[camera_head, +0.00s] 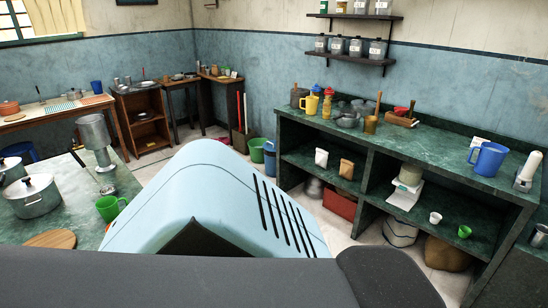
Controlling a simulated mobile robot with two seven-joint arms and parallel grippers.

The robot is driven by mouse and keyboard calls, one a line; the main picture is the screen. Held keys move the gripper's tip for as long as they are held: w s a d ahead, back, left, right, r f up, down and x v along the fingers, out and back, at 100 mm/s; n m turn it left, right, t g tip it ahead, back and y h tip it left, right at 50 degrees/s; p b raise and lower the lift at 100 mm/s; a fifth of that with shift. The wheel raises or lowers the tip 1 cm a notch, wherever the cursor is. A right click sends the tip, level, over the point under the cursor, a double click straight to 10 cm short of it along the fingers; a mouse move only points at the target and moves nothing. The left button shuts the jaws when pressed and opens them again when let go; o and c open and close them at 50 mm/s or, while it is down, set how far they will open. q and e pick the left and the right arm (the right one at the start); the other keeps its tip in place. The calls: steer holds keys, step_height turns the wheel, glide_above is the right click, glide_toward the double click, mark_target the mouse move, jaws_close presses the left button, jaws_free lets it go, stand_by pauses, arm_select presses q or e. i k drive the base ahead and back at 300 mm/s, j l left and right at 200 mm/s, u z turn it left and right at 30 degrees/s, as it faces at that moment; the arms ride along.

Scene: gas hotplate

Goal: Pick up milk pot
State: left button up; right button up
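I cannot tell for sure which vessel is the milk pot. A lidded metal pot (35,196) stands on the green counter at the left, with a second lidded pot (12,170) behind it at the picture's edge. Small metal pans (346,119) sit on the long green counter at the right. Neither of my grippers is in view. My own pale blue and dark body fills the lower middle and hides the floor and part of the left counter.
The left counter also holds a tall metal vessel (95,133), a green mug (109,208) and a round wooden board (51,240). The right counter (432,146) carries a blue jug (488,158) and bottles. Buckets (257,150) stand on the floor between; some floor beside them is clear.

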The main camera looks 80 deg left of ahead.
mark_target(39, 204)
steer(key=u, duration=3.8)
